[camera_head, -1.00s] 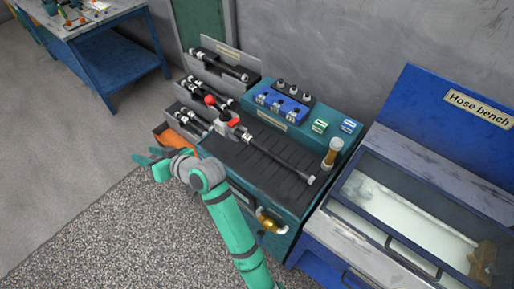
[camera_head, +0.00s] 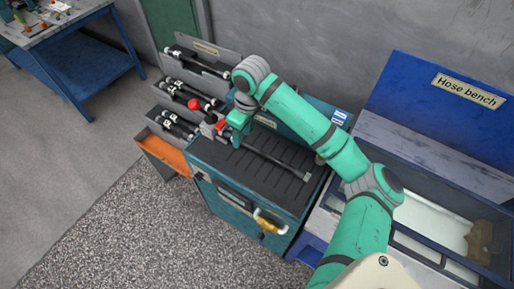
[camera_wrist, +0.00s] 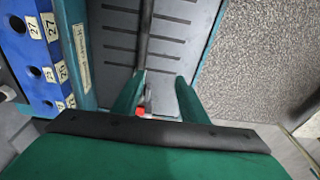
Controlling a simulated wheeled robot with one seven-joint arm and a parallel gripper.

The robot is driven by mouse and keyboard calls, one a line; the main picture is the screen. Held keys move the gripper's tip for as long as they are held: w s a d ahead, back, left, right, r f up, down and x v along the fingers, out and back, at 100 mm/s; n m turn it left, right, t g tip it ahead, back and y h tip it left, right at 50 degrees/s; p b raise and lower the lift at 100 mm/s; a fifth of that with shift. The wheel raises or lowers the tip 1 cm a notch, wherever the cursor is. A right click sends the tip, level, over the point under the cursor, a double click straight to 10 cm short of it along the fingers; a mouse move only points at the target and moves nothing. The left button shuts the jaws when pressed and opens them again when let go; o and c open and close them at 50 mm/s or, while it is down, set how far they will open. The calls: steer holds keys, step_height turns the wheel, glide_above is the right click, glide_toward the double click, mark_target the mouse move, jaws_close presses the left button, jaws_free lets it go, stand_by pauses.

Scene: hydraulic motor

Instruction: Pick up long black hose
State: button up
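A long black hose (camera_head: 275,160) lies across the dark ribbed top of the teal cabinet, running right from a red-and-grey fixture (camera_head: 219,124). In the wrist view a long dark length of it (camera_wrist: 147,35) runs up from between my fingers. My gripper (camera_head: 236,140) is above the left part of this top, beside the fixture. In the wrist view my gripper (camera_wrist: 157,95) is open, with a finger on each side of the hose's line. Contact is not visible. More black hoses with pale end fittings lie in the stepped rack trays (camera_head: 195,62) at left.
A blue block with holes and "27" labels (camera_wrist: 38,50) stands close to the left in the wrist view. The hose bench (camera_head: 400,135) with a glass-covered box is at right. An orange open drawer (camera_head: 165,153) is at lower left. A wall stands behind.

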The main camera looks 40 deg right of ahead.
steer(key=s+d+g, duration=0.1)
steer(key=s+d, duration=0.2)
steer(key=d, duration=0.2)
glide_above(262, 151)
steer(key=f, duration=0.1)
steer(key=a+f, duration=0.1)
steer(key=f, duration=0.1)
steer(key=shift+w+f+h, duration=0.1)
steer(key=shift+f+h, duration=0.15)
steer(key=shift+h, duration=0.15)
steer(key=shift+s+d+f+m, duration=0.15)
steer(key=shift+d+f, duration=0.05)
steer(key=shift+f, duration=0.2)
steer(key=shift+s+d+f+m, duration=0.1)
steer(key=shift+d+f+m, duration=0.05)
steer(key=shift+f, duration=0.25)
step_height(262, 151, down, 3)
steer(key=shift+d+f, duration=0.15)
steer(key=shift+f, duration=0.05)
steer(key=shift+w+f, duration=0.1)
steer(key=shift+f, duration=0.5)
steer(key=shift+c, duration=0.5)
jaws_close()
